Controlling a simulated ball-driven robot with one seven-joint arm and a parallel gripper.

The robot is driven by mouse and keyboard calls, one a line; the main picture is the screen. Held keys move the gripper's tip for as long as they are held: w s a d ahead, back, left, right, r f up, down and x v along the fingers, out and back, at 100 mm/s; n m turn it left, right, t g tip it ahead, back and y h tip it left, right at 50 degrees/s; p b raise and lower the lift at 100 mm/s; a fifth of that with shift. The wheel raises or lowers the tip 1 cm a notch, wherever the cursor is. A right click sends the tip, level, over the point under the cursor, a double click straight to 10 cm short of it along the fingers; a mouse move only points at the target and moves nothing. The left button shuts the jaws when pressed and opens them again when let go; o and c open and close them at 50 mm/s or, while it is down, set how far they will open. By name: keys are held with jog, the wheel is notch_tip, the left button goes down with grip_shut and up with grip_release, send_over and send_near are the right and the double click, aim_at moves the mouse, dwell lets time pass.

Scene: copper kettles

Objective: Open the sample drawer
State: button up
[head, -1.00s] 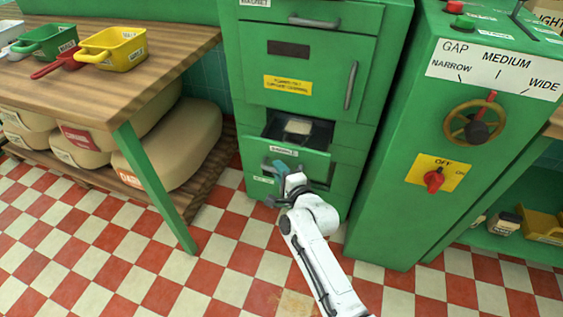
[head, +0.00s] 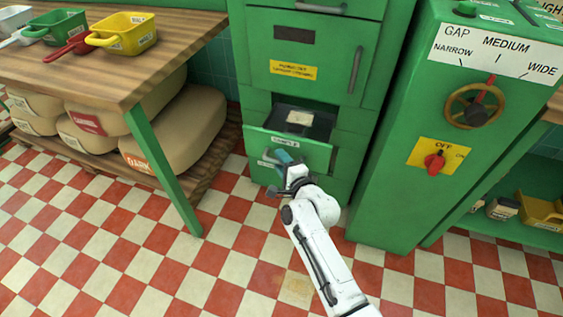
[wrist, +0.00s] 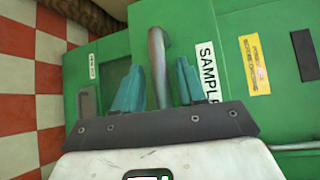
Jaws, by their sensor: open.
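The sample drawer (head: 262,146) is a green drawer low in the green cabinet. It is pulled out, and a pale block (head: 299,118) shows inside its dark interior. In the wrist view the drawer front carries a "SAMPLE" label (wrist: 207,75) and a grey bar handle (wrist: 157,60). My gripper (head: 281,160) is at the drawer front in the head view. In the wrist view its teal fingers (wrist: 158,88) are open, one on each side of the handle, with visible gaps between them and the bar.
A wooden table (head: 165,62) with scoops stands at the left, its green leg (head: 163,170) near the cabinet. Large sacks (head: 180,135) lie beneath it. A green machine (head: 400,180) with a handwheel (head: 476,105) stands close at the right. The checkered floor (head: 215,260) in front is clear.

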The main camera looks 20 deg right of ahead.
jog(key=p+v, duration=0.3)
jog(key=v, duration=0.7)
jog(key=shift+s+p, duration=0.35)
jog(key=shift+s, duration=0.05)
jog(key=s+d+n+g+h, duration=0.1)
jog(key=s+d+n+g, duration=0.35)
jog(key=s, duration=0.75)
jog(key=s+d+n+g+h, duration=0.1)
jog(key=s+n+g, duration=0.55)
jog(key=s, duration=0.55)
jog(key=s+d+n+g+h, duration=0.1)
jog(key=s+d+n+g, duration=0.4)
jog(key=s, duration=0.7)
notch_tip(320, 180, up, 20)
jog(key=w+a+n+t+p, duration=0.1)
jog(key=p, duration=2)
jog(key=shift+a, duration=0.4)
